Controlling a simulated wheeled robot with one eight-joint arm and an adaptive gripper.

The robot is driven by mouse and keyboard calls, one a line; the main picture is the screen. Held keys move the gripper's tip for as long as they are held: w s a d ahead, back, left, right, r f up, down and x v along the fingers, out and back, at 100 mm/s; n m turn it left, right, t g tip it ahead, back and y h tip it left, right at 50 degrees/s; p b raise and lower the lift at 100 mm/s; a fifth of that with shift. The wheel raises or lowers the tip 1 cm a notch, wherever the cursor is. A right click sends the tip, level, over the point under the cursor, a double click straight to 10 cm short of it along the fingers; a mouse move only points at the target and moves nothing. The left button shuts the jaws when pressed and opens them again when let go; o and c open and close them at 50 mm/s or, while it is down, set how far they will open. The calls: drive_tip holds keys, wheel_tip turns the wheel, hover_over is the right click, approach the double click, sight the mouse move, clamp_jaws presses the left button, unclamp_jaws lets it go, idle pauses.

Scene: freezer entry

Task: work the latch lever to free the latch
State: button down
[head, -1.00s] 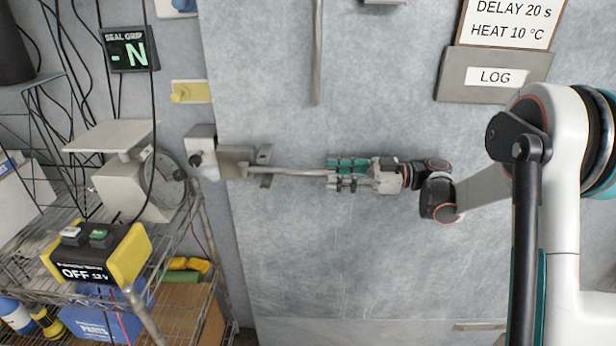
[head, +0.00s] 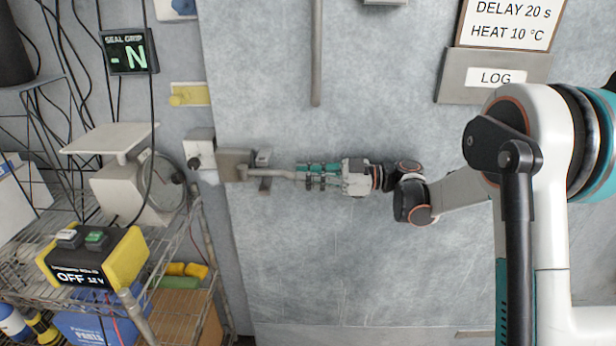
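The latch (head: 234,165) is a grey metal box at the left edge of the large grey door panel. Its lever (head: 277,173) is a pale metal rod running right from the box, sloping slightly down in the picture. My gripper (head: 304,175) reaches in from the right, its fingers at the lever. Teal and dark finger parts lie above and below the rod's line. The rod's far end is hidden by the fingers, so I cannot tell whether they are shut on it or only around it.
A white strike block (head: 201,150) sits on the frame left of the latch. A wire shelf (head: 165,262) with a scale (head: 130,185) and a yellow-black switch box (head: 95,257) stands at the left. A vertical rail (head: 316,60) is above. The door face below is bare.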

drive_tip(key=shift+s, duration=0.1)
drive_tip(key=s+a+m+t+h, duration=0.1)
drive_tip(key=s+m+t, duration=0.3)
drive_tip(key=s+t, duration=0.2)
drive_tip(key=shift+a+t+h, duration=0.3)
drive_tip(key=shift+a+t, duration=0.1)
drive_tip(key=shift+w, duration=0.1)
drive_tip(key=c, duration=1.6)
unclamp_jaws()
drive_tip(key=shift+o, duration=0.2)
drive_tip(key=v, duration=1.2)
drive_tip(key=shift+m, duration=0.3)
